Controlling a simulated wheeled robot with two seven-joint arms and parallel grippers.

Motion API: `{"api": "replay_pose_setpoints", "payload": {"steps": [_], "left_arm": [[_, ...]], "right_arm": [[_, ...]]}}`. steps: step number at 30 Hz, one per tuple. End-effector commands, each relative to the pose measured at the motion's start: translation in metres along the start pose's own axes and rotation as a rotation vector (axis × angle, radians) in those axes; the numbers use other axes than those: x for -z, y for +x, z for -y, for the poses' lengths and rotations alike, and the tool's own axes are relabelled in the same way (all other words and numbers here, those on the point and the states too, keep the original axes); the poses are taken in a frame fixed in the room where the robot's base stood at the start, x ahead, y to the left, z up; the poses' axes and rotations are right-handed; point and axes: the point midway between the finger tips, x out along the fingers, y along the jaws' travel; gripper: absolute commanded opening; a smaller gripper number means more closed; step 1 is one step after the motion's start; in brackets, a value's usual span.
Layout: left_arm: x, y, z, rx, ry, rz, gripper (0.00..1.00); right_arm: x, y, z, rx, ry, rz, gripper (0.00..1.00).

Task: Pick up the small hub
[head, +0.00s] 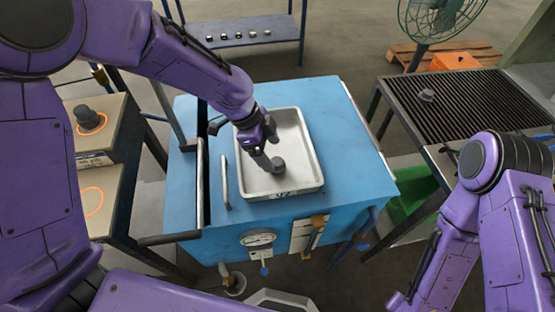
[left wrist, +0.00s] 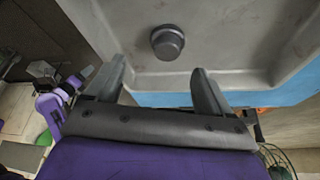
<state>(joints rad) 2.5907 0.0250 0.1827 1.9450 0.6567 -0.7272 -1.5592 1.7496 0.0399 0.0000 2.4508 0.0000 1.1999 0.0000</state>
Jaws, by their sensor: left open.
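A small dark grey round hub (head: 278,164) with a stepped top sits in the shallow grey metal tray (head: 313,160) on the blue cabinet. It also shows in the left wrist view (left wrist: 167,43), lying on the tray floor near a wall. My left gripper (head: 268,158) reaches down over the tray, close beside the hub. In the left wrist view my left gripper (left wrist: 160,78) is open, its two fingers apart with nothing between them; the hub lies just beyond the fingertips. My right forearm is at the right, its gripper out of view.
The blue cabinet (head: 185,205) has a handle rail and gauge in front. A larger dark part (head: 87,119) stands in an orange ring on the left bench. A grey part (head: 426,95) lies on the dark slatted table (head: 470,110). A back shelf (head: 235,42) holds several small parts.

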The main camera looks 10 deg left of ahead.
Motion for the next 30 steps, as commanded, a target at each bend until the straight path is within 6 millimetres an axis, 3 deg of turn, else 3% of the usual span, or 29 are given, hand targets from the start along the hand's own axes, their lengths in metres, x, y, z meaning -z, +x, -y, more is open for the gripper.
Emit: {"api": "replay_pose_setpoints", "payload": {"steps": [11, 19, 26, 30], "left_arm": [[-0.004, 0.057, 0.006, -0.005, 0.000, 0.002, 0.82], [-0.004, 0.063, 0.007, -0.002, 0.002, 0.000, 0.82], [-0.004, 0.063, 0.006, -0.002, 0.002, 0.000, 0.07], [-0.003, 0.062, 0.007, -0.001, 0.002, 0.000, 0.04]], "right_arm": [[0.005, -0.011, -0.001, 0.001, 0.001, -0.001, 0.43], [0.005, -0.011, -0.001, 0.000, 0.000, -0.001, 0.43], [0.005, -0.011, -0.001, 0.000, 0.000, -0.001, 0.43], [0.005, -0.011, -0.001, 0.000, 0.000, -0.001, 0.43]]}}
